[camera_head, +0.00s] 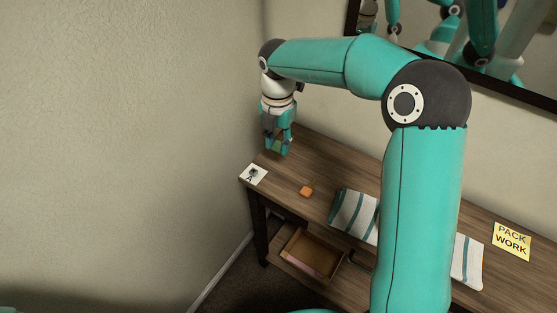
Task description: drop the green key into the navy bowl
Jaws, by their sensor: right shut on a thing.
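My right gripper (278,146) is over the far left end of the wooden desk (318,161), pointing down. It is shut on a small green thing, which I take to be the green key (277,149); the fingers cover most of it, so its shape is unclear. I cannot see a navy bowl; my right arm hides part of the desk. My left gripper is not in view.
A striped cloth (354,213) lies partly behind my arm. A drawer (312,252) stands open below. Walls and a mirror (480,45) border the desk.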

